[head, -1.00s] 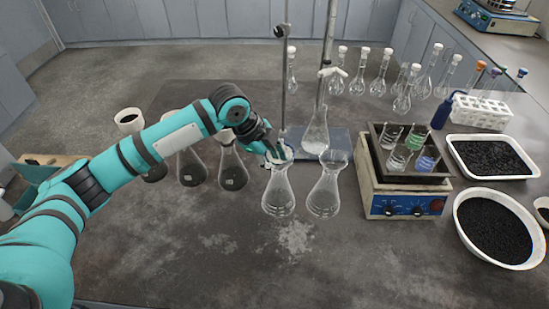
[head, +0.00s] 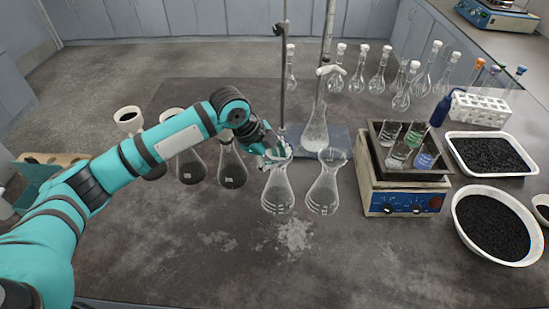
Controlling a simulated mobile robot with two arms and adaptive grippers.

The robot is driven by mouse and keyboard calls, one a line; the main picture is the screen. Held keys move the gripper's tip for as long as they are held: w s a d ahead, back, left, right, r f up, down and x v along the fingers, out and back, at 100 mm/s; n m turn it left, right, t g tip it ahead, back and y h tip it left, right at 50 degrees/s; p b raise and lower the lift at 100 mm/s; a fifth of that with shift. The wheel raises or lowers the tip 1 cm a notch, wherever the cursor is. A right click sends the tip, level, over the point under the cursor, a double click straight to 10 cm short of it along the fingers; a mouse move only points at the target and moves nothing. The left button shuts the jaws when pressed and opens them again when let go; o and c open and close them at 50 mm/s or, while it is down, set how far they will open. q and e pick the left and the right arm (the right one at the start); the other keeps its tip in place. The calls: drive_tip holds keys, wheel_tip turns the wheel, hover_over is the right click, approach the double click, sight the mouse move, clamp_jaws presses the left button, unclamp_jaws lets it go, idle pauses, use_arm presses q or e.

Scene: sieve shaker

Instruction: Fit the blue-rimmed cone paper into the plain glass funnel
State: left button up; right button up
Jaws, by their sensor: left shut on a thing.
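My left gripper (head: 274,152) is at the mouth of the left clear conical flask (head: 277,193). It is shut on a small pale piece with a bluish edge, which looks like the cone paper (head: 285,153). The fingers hide much of it. The paper is at the flask's top, where a glass funnel seems to sit; I cannot tell whether it touches the glass. A second clear flask (head: 324,192) stands just to the right with a clear funnel-shaped top (head: 332,157). Which funnel is the plain one is unclear. My right gripper is not in view.
Dark-filled flasks (head: 232,168) stand left, under my arm. A stand rod (head: 283,90) and a tall clear flask (head: 316,128) are close behind. A hotplate (head: 400,198) and bowls of black grains (head: 493,228) are right. The front bench is clear.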

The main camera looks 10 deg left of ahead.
use_arm(q)
drive_tip(key=shift+o, duration=1.1)
drive_tip(key=shift+s+a+f, duration=0.1)
drive_tip(key=shift+s+f, duration=0.1)
drive_tip(key=shift+f, duration=1.15)
drive_tip(key=o, duration=1.1)
drive_tip(key=shift+w, duration=0.1)
drive_tip(key=shift+c, duration=0.2)
drive_tip(key=shift+r, duration=0.15)
drive_tip(key=shift+o, duration=1.1)
wheel_tip(320, 180, up, 2)
drive_tip(key=p, duration=0.3)
drive_tip(key=shift+w+r, duration=0.15)
drive_tip(key=shift+r, duration=0.05)
drive_tip(key=shift+r+p, duration=1.95)
drive_tip(key=shift+p, duration=0.05)
drive_tip(key=shift+f, duration=0.1)
